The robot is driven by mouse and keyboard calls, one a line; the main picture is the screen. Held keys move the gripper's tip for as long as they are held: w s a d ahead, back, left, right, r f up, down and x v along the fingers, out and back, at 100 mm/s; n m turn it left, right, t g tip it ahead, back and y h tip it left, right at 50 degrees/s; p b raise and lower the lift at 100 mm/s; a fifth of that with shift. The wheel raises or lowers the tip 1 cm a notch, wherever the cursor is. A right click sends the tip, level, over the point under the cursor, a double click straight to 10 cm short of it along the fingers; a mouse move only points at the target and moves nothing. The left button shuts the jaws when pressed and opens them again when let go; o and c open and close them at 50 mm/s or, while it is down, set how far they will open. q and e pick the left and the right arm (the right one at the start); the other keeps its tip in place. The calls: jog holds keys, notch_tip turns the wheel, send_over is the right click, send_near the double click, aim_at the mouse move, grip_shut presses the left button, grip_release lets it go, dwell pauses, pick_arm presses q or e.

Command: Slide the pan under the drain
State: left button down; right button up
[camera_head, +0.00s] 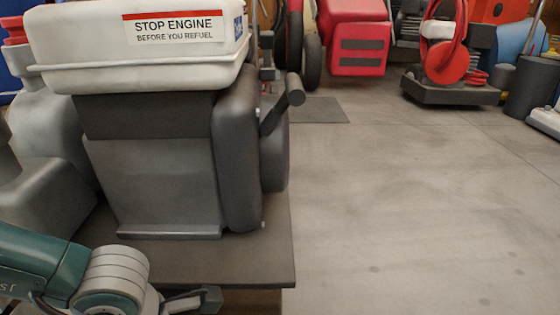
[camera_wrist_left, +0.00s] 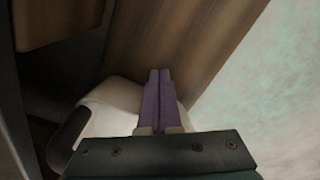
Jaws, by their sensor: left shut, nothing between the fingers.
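The engine machine (camera_head: 160,170) has a white top and a dark grey body, and stands on a dark bench top (camera_head: 275,265). I cannot make out its drain. My left gripper (camera_wrist_left: 161,78) shows in the left wrist view with its two purple fingers together and nothing between them. In the head view my left arm comes in low at the left, by the bench's front edge, and the fingertips are not clear there. A cream rounded thing (camera_wrist_left: 110,120) with a dark patch lies behind the fingers; it may be the pan, but I cannot tell. My right gripper is out of view.
A brown wooden panel (camera_wrist_left: 205,40) runs beside the fingers in the left wrist view. In the head view, open concrete floor (camera_head: 420,200) lies right of the bench. A red machine (camera_head: 357,40) and a dark cart with red parts (camera_head: 450,92) stand at the back.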

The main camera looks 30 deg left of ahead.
pick_arm(q)
jog(key=shift+r+p, duration=0.8)
notch_tip(320, 180, up, 7)
jog(key=w+d+p, duration=0.1)
jog(key=d+p, duration=0.1)
jog(key=p, duration=0.5)
jog(key=shift+w+d+r, duration=0.2)
jog(key=shift+w, duration=0.1)
